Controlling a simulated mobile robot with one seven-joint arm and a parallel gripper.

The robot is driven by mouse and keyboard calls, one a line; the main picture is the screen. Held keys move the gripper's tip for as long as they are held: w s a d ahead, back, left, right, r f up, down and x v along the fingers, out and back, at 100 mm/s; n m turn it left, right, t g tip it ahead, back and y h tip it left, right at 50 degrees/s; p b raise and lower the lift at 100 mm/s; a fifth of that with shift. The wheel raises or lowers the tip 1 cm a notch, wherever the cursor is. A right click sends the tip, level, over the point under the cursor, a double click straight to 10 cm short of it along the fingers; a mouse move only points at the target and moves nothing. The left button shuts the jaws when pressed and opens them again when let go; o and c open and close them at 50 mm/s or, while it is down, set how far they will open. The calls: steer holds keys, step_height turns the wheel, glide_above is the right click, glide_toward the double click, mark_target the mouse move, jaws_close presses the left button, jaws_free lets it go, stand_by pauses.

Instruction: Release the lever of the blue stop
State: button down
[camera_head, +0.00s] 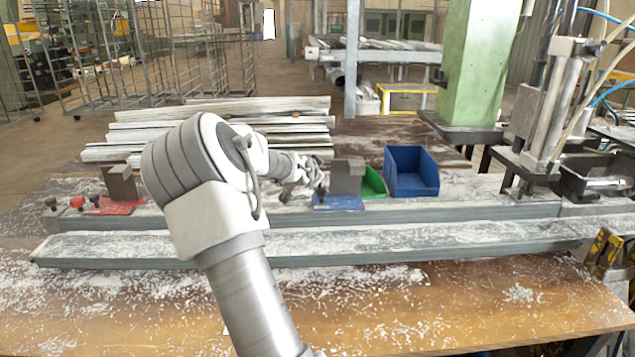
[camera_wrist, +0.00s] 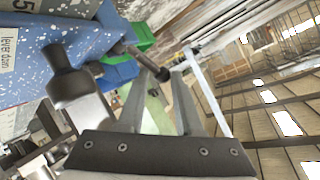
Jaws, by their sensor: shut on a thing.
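The blue stop (camera_head: 338,203) sits on the long grey profile rail, with a grey block (camera_head: 348,176) on its base. In the wrist view its speckled blue body (camera_wrist: 70,28) fills the upper left, with a label (camera_wrist: 10,62) reading "lever down". A dark lever (camera_wrist: 140,60) with a black knob reaches from it to between my fingertips. My gripper (camera_wrist: 167,80) is shut on this lever near its knob. In the head view my gripper (camera_head: 308,178) is at the stop's left side, partly hidden by my arm. A second black knob (camera_wrist: 68,84) shows beside it.
A red stop (camera_head: 118,207) with a grey block stands further left on the rail. A green bin (camera_head: 373,182) and a blue bin (camera_head: 411,173) stand just behind and right of the blue stop. A green machine column (camera_head: 480,65) stands at the right. Shavings cover the bench (camera_head: 430,320).

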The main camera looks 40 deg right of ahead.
steer(key=shift+s+f+b, duration=0.15)
steer(key=shift+f+b, duration=0.05)
steer(key=shift+b, duration=0.2)
steer(key=c, duration=0.9)
jaws_free()
steer(key=o, duration=0.3)
steer(key=shift+r+h, duration=0.1)
steer(key=shift+h, duration=0.2)
steer(key=shift+s+p+v, duration=0.15)
steer(key=shift+p+v, duration=1.25)
steer(key=shift+v, duration=3)
steer(key=shift+s+p+v, duration=0.1)
steer(key=shift+p+v, duration=1.25)
steer(key=shift+v, duration=3)
steer(key=shift+d, duration=0.1)
